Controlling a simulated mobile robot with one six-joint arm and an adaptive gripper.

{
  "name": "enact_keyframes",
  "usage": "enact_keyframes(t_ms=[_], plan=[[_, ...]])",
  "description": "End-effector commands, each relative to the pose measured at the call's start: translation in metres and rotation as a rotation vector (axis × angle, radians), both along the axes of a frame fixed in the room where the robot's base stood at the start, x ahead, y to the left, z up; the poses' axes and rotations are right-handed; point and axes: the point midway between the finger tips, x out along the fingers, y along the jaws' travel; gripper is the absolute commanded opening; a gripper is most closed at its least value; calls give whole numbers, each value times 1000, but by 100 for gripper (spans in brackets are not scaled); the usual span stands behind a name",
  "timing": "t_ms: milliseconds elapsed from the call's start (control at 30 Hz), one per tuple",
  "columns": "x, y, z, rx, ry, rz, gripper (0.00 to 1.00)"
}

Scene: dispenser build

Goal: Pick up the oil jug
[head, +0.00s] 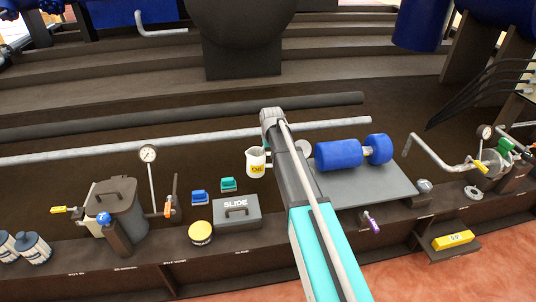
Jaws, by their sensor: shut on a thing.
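The oil jug (255,164) is a white pitcher with a yellow label. It appears upright in the middle of the head view, just left of my arm. A spout shows at its upper left. Its right side meets the edge of my arm in the picture. My arm reaches up from the bottom and covers what lies behind it. My gripper's fingers are hidden behind the arm, so their contact with the jug does not show.
A grey SLIDE box (236,211), a yellow-lidded tin (201,232), and blue (200,198) and teal (229,184) blocks stand nearby. A grey lidded container (117,207) and gauge (148,154) are left. A blue roller (339,154) lies right of my arm.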

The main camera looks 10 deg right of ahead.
Motion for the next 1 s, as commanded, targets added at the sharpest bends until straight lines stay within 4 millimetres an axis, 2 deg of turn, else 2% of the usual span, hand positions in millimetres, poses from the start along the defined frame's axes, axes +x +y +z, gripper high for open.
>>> enact_keyframes(t_ms=[33, 400, 1000], plan=[[0, 0, 7, 0, 0, 0, 7], [0, 0, 25, 0, 0, 0, 7], [0, 0, 38, 0, 0, 0, 7]])
